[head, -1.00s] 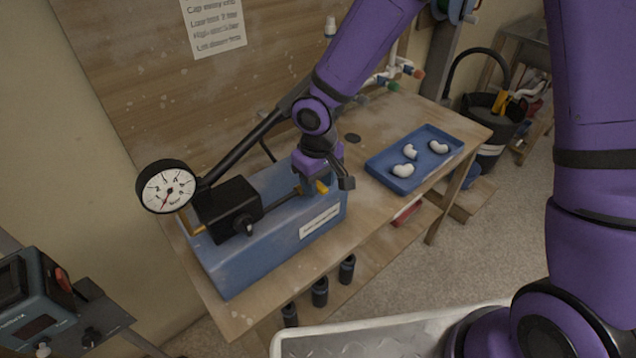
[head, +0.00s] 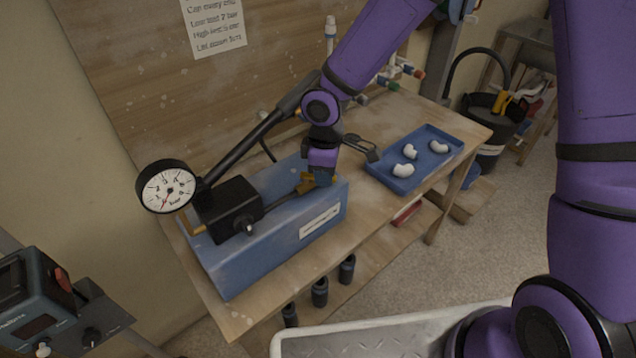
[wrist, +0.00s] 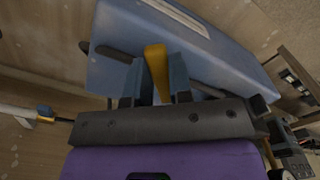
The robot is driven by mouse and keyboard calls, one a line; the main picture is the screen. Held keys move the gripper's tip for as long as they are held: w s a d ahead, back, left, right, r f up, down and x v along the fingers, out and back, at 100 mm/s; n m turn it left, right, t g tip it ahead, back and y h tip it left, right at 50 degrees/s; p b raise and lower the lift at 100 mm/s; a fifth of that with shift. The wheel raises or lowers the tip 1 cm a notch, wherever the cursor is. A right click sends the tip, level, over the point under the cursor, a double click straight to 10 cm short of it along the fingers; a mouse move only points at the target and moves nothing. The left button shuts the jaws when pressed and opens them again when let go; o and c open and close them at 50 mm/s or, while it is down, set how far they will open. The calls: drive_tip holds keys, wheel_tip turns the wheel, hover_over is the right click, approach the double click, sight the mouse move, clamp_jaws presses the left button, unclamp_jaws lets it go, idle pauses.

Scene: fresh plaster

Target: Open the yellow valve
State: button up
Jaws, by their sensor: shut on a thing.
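The yellow valve handle (head: 307,186) is at the right end of the blue pump box (head: 245,262) on the wooden bench. My gripper (head: 318,180) is at the handle, and the wrist above it hides part of the valve. In the wrist view my gripper (wrist: 158,78) has its two blue-grey fingers on either side of the yellow handle (wrist: 156,66), shut on it. The blue box fills the space behind the handle in that view. A round white gauge (head: 167,188) stands at the left end of the box.
A black pump block and a long black lever (head: 243,150) lie left of my gripper. A blue tray (head: 385,180) with white pieces is to the right on the bench (head: 225,312). Pipes with coloured ends stand behind.

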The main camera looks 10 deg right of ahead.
drive_tip(key=shift+w, duration=0.15)
drive_tip(key=n, duration=0.1)
drive_tip(key=w+n, duration=0.1)
drive_tip(key=n, duration=0.2)
drive_tip(key=w+n, duration=0.1)
drive_tip(key=n, duration=0.2)
drive_tip(key=shift+w+a+n, duration=0.1)
drive_tip(key=shift+w+n, duration=0.2)
drive_tip(key=shift+o, duration=0.4)
drive_tip(key=shift+r+n, duration=0.1)
drive_tip(key=shift+n, duration=0.2)
drive_tip(key=shift+w, duration=0.15)
